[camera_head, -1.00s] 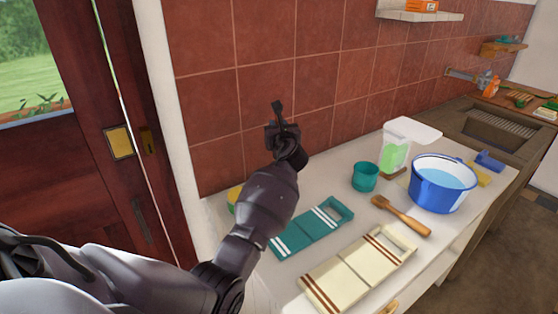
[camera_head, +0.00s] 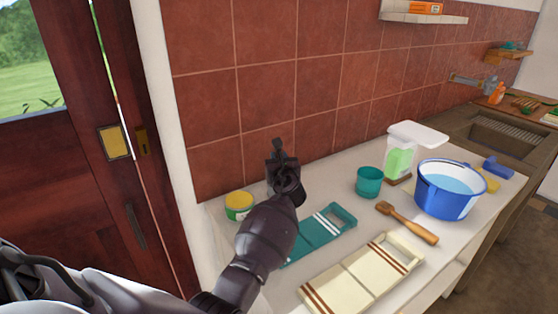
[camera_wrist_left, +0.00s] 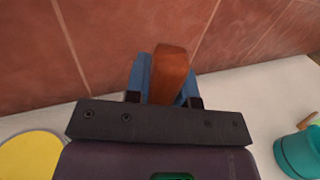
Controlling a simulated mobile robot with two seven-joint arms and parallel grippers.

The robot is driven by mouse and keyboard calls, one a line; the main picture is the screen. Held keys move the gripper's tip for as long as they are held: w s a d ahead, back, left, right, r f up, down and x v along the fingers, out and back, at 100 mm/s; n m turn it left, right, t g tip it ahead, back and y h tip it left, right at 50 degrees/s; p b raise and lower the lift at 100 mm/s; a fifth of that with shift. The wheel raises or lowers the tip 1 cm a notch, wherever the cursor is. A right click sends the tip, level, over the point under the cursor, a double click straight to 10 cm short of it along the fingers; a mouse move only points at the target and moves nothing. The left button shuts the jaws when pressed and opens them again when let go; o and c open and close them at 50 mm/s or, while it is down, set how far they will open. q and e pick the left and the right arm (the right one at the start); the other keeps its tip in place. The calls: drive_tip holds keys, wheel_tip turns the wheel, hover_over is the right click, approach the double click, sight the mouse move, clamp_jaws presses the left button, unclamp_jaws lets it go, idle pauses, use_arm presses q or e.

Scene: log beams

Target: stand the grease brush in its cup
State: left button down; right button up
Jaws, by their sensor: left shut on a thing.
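My left gripper (camera_head: 278,150) is above the counter near the tiled wall, left of the teal cup. In the left wrist view, its blue-grey fingers (camera_wrist_left: 160,80) are shut on a brown wooden piece, which I take to be the handle of the grease brush (camera_wrist_left: 170,72). The rest of the brush is hidden. The teal cup (camera_head: 369,184) stands upright on the counter, apart from the gripper. It also shows at the right edge of the left wrist view (camera_wrist_left: 297,157). My right gripper is not in view.
A yellow-lidded can (camera_head: 239,207) stands left of my left gripper. A wooden-handled brush (camera_head: 410,225), a blue bucket (camera_head: 450,190) and a clear green container (camera_head: 399,160) are near the cup.

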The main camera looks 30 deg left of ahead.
use_arm(q)
drive_tip(key=shift+f, duration=0.2)
drive_tip(key=c, duration=1)
unclamp_jaws()
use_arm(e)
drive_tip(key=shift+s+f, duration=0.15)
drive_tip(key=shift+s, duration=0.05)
use_arm(q)
drive_tip(key=shift+r, duration=0.1)
drive_tip(key=shift+r, duration=0.15)
drive_tip(key=shift+s+d, duration=0.2)
drive_tip(key=shift+p+v, duration=0.8)
drive_tip(key=shift+v, duration=4.95)
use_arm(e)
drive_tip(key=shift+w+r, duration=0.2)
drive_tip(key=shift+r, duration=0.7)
